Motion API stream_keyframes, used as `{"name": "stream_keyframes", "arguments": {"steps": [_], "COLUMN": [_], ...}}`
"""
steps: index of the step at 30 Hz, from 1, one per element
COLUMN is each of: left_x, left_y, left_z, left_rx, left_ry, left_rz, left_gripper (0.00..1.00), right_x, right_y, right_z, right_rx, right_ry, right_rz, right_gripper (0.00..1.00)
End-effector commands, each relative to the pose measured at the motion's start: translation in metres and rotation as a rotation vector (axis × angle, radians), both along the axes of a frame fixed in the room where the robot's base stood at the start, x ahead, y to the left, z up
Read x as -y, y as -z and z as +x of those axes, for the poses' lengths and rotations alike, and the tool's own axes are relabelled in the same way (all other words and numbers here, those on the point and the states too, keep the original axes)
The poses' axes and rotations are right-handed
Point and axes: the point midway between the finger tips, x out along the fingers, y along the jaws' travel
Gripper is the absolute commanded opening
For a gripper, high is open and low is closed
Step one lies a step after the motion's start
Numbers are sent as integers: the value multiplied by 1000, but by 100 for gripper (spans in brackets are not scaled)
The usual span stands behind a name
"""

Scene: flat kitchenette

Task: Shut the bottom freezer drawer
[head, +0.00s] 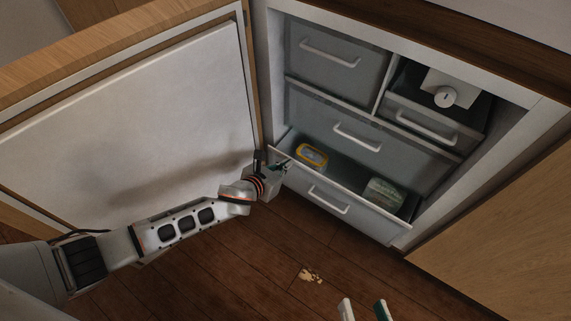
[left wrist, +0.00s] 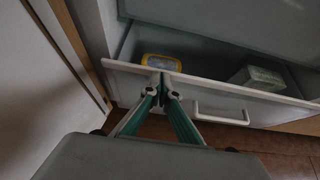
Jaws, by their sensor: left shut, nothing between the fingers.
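The bottom freezer drawer (head: 365,219) is pulled out, with a pale front panel and a white bar handle (head: 329,201). Its front also shows in the left wrist view (left wrist: 265,108). A yellow-rimmed container (head: 312,156) and a pale green and white box (head: 384,193) lie inside. My left gripper (head: 284,166) is shut and empty at the top edge of the drawer front, near its left end. In the left wrist view its fingertips (left wrist: 162,90) overlap the rim, left of the handle; I cannot tell whether they touch. My right gripper (head: 364,306) shows only its fingertips, apart, low in the head view.
The open freezer door (head: 130,110) stands on the left, close to my left arm. The drawers above (head: 330,60) appear shut; a white box with a round knob (head: 446,92) sits at the upper right. Pale scraps (head: 310,275) lie on the wooden floor.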

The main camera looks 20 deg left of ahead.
Motion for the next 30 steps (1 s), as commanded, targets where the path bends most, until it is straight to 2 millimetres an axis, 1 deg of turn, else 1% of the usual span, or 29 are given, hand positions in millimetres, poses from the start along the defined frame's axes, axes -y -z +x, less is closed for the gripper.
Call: {"name": "stream_keyframes", "arguments": {"steps": [5, 9, 13, 18, 30], "left_x": [9, 16, 21, 22, 19], "left_y": [-3, -1, 0, 0, -2], "left_z": [27, 49, 62, 68, 67], "left_rx": [5, 2, 1, 0, 2], "left_ry": [1, 1, 0, 1, 0], "left_rz": [-1, 0, 0, 1, 1], "left_gripper": [0, 0, 0, 0, 0], "right_x": [1, 3, 2, 0, -2], "right_y": [-2, 1, 2, 1, -2], "right_z": [1, 0, 0, 0, 1], "right_rx": [6, 2, -3, -2, 4], "right_ry": [-3, -2, 0, 1, 0], "right_rz": [-10, -15, -7, 5, 5], "right_gripper": [40, 40, 40, 40, 40]}}
